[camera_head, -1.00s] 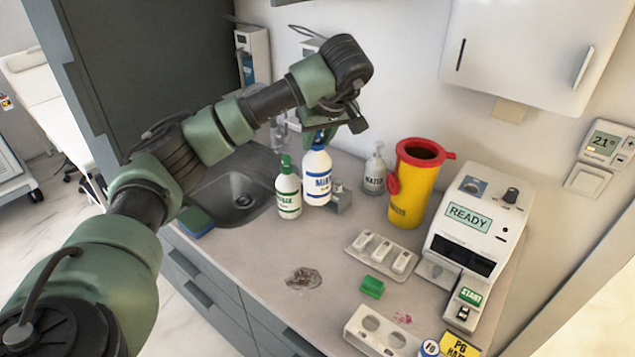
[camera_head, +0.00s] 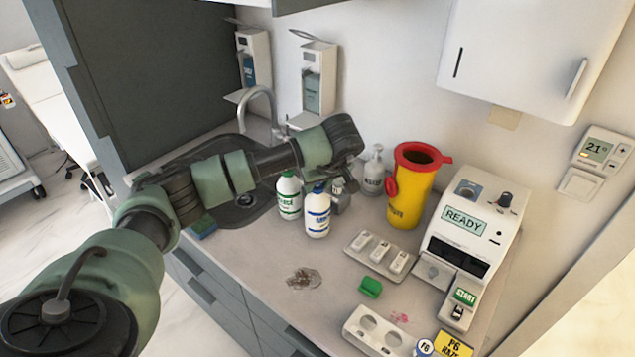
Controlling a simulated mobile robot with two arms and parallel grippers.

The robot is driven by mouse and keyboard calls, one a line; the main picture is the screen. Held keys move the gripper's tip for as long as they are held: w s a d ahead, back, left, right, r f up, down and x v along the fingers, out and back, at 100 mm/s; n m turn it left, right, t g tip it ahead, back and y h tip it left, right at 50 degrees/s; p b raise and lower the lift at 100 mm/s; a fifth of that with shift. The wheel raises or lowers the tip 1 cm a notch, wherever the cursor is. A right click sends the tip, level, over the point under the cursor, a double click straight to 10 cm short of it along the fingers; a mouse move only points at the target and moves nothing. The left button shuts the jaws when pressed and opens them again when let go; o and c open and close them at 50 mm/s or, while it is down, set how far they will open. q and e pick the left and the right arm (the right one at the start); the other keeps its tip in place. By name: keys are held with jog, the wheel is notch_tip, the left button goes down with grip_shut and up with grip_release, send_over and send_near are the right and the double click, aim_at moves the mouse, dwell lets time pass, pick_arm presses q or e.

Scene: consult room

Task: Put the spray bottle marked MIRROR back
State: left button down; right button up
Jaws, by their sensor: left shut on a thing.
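The white spray bottle with the blue label (camera_head: 317,222) is upright over the front part of the counter, right of the green-labelled white bottle (camera_head: 289,203). Its label text is too blurred to read now. My left gripper (camera_head: 326,181) is shut on its top from above. My wrist hides most of the fingers and the bottle's head. The bottle's base is at or very close to the counter; I cannot tell if it touches. My right gripper is not in view.
Behind stand a small grey item (camera_head: 342,200), a clear hand-wash bottle (camera_head: 374,178) and a yellow sharps bin (camera_head: 408,203). The sink (camera_head: 232,210) lies left, partly under my arm. A slotted tray (camera_head: 379,257), green block (camera_head: 371,287) and brown smear (camera_head: 304,278) lie in front.

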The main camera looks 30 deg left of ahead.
pick_arm(q)
jog(key=shift+f, duration=0.1)
jog(key=c, duration=1.1)
grip_release()
jog(key=shift+o, duration=0.2)
jog(key=shift+s, duration=0.1)
jog(key=b+v, duration=0.3)
jog(key=v, duration=0.9)
